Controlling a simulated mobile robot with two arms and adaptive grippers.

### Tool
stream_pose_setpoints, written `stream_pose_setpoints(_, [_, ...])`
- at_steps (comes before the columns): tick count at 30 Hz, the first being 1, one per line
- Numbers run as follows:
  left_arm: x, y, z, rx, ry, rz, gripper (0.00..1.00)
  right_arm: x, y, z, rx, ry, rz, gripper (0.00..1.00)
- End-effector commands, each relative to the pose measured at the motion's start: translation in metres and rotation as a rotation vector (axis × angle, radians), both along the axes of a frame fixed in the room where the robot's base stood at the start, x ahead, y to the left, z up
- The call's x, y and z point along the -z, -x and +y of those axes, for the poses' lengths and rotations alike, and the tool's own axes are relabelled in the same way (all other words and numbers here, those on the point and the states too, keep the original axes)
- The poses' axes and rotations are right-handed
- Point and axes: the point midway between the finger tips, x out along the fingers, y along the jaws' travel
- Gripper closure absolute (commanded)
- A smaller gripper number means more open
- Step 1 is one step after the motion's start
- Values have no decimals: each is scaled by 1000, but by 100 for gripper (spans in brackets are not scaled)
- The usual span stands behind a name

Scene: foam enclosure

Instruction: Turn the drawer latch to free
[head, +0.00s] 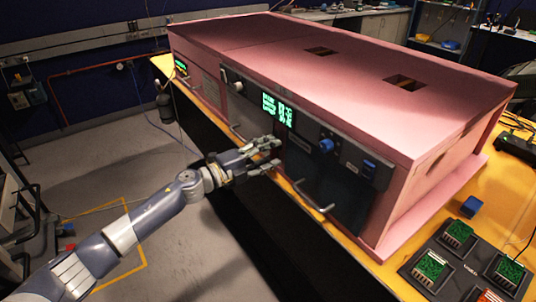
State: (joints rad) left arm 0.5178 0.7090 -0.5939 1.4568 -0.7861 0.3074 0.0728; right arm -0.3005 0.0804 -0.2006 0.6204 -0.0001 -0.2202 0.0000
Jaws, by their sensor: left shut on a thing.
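A pink foam enclosure (330,62) stands on a yellow bench, with dark front panels facing me. My left gripper (276,154) reaches in from the left and meets the front at the left side of the dark drawer panel (328,180). Its fingers are shut on a small part there, which looks like the drawer latch; the fingers mostly hide it, so its turn angle cannot be told. A silver drawer handle (313,198) is to the right and below. A blue knob (326,145) is on the panel above. My right gripper is not in view.
A green-lit display (277,108) is above my left gripper. A second handle (237,131) is to its left. A blue block (470,207) and trays of circuit boards (430,266) lie on the bench at right. The floor at left is largely clear.

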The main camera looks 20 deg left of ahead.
Motion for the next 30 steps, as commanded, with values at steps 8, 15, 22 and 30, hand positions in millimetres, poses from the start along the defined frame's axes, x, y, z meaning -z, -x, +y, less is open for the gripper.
stream_pose_setpoints(8, [-2, 0, -1, 0, -23, -23, 77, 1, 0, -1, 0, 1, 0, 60])
stream_pose_setpoints(15, [-3, 0, -1, 0, -23, -23, 77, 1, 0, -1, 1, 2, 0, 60])
stream_pose_setpoints(22, [-2, 0, -1, 1, -22, -21, 33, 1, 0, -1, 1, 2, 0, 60])
stream_pose_setpoints(30, [0, 0, 0, 0, -21, -18, 33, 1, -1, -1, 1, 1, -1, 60])
